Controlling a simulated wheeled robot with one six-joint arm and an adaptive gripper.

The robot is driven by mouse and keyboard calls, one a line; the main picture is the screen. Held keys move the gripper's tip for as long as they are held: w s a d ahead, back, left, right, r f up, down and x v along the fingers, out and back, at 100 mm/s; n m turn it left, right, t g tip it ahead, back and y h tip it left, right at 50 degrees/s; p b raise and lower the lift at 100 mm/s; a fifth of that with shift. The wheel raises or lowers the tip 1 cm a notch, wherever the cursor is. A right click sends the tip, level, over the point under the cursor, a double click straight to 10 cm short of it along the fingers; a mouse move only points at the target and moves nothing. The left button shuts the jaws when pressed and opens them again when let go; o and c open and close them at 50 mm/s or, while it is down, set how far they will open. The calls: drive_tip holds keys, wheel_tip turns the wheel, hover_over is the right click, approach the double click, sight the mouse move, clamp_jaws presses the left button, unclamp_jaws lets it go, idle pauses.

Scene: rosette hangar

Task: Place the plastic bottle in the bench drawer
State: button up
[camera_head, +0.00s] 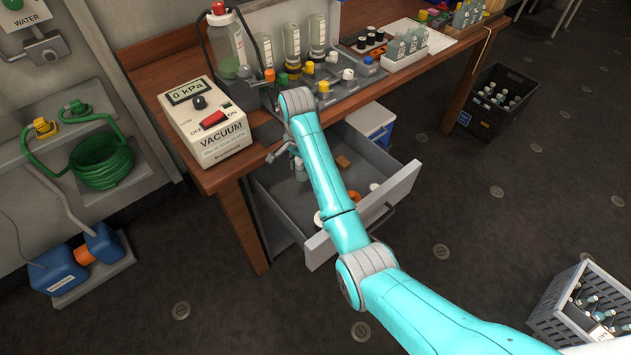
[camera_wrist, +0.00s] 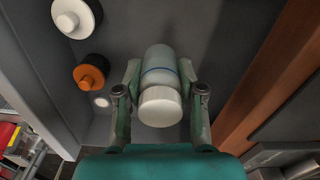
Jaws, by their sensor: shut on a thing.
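A pale grey-green plastic bottle with a blue ring (camera_wrist: 160,71) and a white cap sits between the two fingers of my gripper (camera_wrist: 160,80) in the wrist view. My gripper is shut on it, with the cap towards the wrist. The bench drawer (camera_head: 388,196) is pulled out, its grey front facing right in the head view. Its dark grey inside also shows behind the bottle in the wrist view (camera_wrist: 215,40). The bottle is over the drawer's inside; I cannot tell whether it touches the floor. My arm hides most of my gripper in the head view.
In the drawer lie a white-topped dark piece (camera_wrist: 76,18), an orange-capped piece (camera_wrist: 89,77) and a brown block (camera_head: 343,162). The vacuum box (camera_head: 203,122) and several bottles crowd the wooden bench above. Black (camera_head: 496,102) and grey (camera_head: 578,308) crates stand on the floor.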

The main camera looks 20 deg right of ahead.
drive_tip(key=f, duration=1)
drive_tip(key=shift+d, duration=0.2)
drive_tip(key=shift+f, duration=0.1)
drive_tip(key=o, duration=1.1)
wheel_tip(320, 180, up, 12)
drive_tip(key=shift+r, duration=0.1)
